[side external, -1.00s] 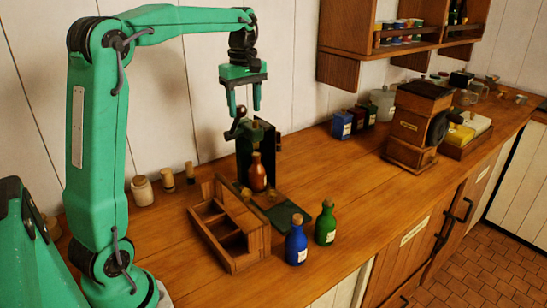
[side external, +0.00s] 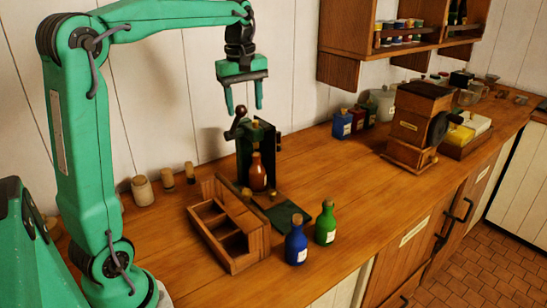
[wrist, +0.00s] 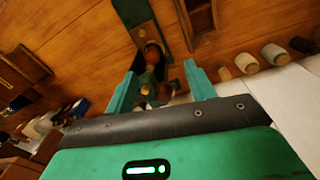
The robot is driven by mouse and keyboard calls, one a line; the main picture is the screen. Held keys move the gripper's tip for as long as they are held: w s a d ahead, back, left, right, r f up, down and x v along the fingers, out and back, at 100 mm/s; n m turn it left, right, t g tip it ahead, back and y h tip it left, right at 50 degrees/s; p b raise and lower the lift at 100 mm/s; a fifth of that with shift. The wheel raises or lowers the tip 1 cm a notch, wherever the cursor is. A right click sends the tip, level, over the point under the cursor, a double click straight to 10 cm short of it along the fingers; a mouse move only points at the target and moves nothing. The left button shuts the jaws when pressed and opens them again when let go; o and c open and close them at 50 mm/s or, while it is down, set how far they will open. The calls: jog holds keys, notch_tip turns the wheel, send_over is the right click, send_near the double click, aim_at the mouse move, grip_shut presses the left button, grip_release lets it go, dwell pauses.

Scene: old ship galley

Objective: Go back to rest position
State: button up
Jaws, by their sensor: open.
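My gripper (side external: 243,96) is open and empty, with its fingers pointing down above the dark green press-like device (side external: 243,150) on the counter. It also shows in the wrist view (wrist: 160,88), with the two green fingers apart. A brown bottle (side external: 257,174) stands upright in the device under its frame. A blue bottle (side external: 296,244) and a green bottle (side external: 326,224) stand upright on the counter near its front edge. No bottle is between the fingers.
A wooden compartment box (side external: 232,238) stands left of the bottles. Several corked jars (side external: 142,190) stand by the wall. A wooden grinder (side external: 408,130) stands at the right, below a wall shelf (side external: 345,68). The counter between is clear.

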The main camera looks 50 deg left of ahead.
jog(key=s+d+f+m+t, duration=0.2)
jog(key=s+d+f+m, duration=0.2)
jog(key=s+d+m, duration=0.3)
jog(key=s+d+f+m+t, duration=0.2)
jog(key=s+d+f+m, duration=0.2)
jog(key=s+d+m, duration=0.3)
jog(key=s+m, duration=0.1)
jog(key=s, duration=0.1)
jog(key=shift+s+m+t, duration=0.3)
jog(key=shift+t, duration=0.1)
